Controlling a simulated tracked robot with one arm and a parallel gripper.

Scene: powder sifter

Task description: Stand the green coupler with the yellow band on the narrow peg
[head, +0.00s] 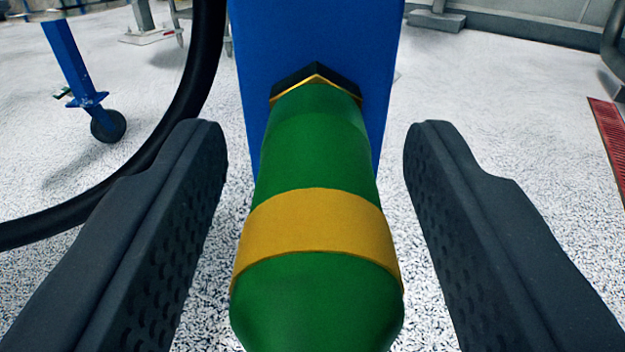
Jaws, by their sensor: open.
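The green coupler (315,150) with its yellow band (315,232) fills the middle of the head view. Its far end meets a dark angular fitting with a gold edge (316,82) in front of a blue panel (317,35). The near end runs out of the bottom of the picture. My gripper (314,150) is open, with one dark finger on each side of the coupler. A gap shows between each finger and the coupler. I cannot make out the narrow peg.
A black hose (190,100) curves down on the left, beyond the left finger. A blue leg with a caster wheel (107,126) stands at the upper left. A red floor grate (610,135) lies at the right edge. Speckled pale floor (490,90) is open on the right.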

